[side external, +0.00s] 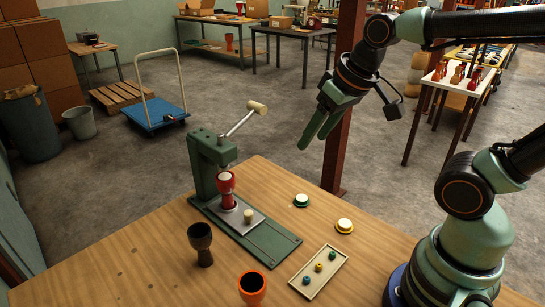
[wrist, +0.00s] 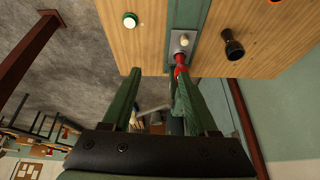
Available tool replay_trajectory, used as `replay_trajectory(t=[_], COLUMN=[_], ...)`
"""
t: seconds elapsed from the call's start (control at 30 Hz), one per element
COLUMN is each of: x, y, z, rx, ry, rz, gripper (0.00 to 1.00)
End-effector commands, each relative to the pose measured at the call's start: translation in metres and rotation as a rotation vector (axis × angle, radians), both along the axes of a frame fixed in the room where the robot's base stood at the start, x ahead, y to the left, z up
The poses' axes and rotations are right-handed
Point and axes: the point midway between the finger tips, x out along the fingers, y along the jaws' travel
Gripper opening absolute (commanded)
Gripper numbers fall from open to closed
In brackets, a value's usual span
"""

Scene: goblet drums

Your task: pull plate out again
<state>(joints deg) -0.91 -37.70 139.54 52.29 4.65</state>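The metal plate (side external: 238,222) lies on the green base rail (side external: 275,243) of a green press (side external: 205,160). A cream knob (side external: 248,215) stands on the plate's front part. A red goblet drum (side external: 227,188) with a pale top stands upright at the plate's rear, under the press head. My gripper (side external: 313,142) is in the air right of the press, well above the table, touching nothing. In the wrist view my gripper (wrist: 156,72) has its fingers apart and empty; the plate (wrist: 182,30) and knob (wrist: 183,40) lie beyond the fingertips. The right finger partly hides the press.
The press lever with a wooden handle (side external: 257,107) sticks up to the right. A black drum (side external: 201,243) and an orange-rimmed drum (side external: 252,287) stand in front.

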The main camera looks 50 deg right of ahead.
Motion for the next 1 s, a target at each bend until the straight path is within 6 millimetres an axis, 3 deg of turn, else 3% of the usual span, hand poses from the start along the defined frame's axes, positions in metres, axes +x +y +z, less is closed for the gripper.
replay_trajectory(t=[0.27, 0.6, 0.8, 1.0], x=[0.046, 0.101, 0.119, 0.124], y=[0.022, 0.055, 0.070, 0.075], z=[-0.012, -0.058, -0.087, -0.099], rx=[0.101, 0.156, 0.156, 0.155], ry=[0.165, 0.351, 0.416, 0.435], rz=[-0.219, -0.525, -0.661, -0.709], gripper=[0.59, 0.59, 0.59, 0.59])
